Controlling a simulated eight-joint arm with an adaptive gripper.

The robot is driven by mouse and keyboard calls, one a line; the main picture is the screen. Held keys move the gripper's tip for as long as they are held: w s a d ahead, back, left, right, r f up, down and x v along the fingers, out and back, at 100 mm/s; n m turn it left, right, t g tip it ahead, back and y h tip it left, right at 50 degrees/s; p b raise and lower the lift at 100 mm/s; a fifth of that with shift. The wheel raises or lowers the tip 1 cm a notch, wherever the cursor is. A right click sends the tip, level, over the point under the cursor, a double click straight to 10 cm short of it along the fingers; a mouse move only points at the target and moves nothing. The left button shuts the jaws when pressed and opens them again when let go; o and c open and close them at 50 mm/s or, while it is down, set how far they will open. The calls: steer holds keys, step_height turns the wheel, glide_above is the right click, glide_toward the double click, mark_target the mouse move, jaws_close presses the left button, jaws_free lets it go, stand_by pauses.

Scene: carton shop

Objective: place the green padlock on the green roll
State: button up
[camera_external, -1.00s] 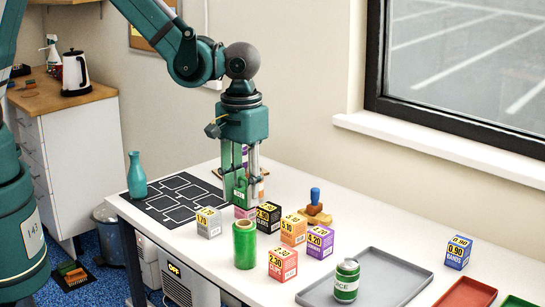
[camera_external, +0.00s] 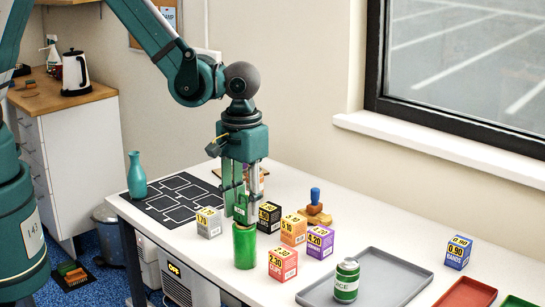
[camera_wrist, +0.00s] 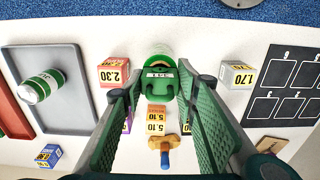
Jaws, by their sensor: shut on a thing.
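The green padlock (camera_external: 241,213) is gripped between the fingers of my gripper (camera_external: 242,208), directly over the green roll (camera_external: 244,248). The roll stands upright on the white table. The padlock's lower end is at the roll's top rim; I cannot tell whether they touch. In the wrist view the padlock (camera_wrist: 160,88) shows between the fingertips of my gripper (camera_wrist: 160,90), with a pale label. The roll (camera_wrist: 161,61) is partly hidden behind it there.
Several price boxes stand close around the roll: grey (camera_external: 209,223), black (camera_external: 269,217), orange (camera_external: 293,229), purple (camera_external: 320,242) and red (camera_external: 283,264). A grey tray (camera_external: 385,285) holds a green-and-white can (camera_external: 346,281). A teal vase (camera_external: 136,176) stands at the left.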

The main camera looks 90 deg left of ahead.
steer(key=shift+f, duration=0.2)
steer(key=o, duration=1.1)
steer(key=shift+r, duration=0.1)
steer(key=shift+c, duration=0.2)
steer(key=shift+r, duration=0.1)
steer(key=shift+r, duration=6.05)
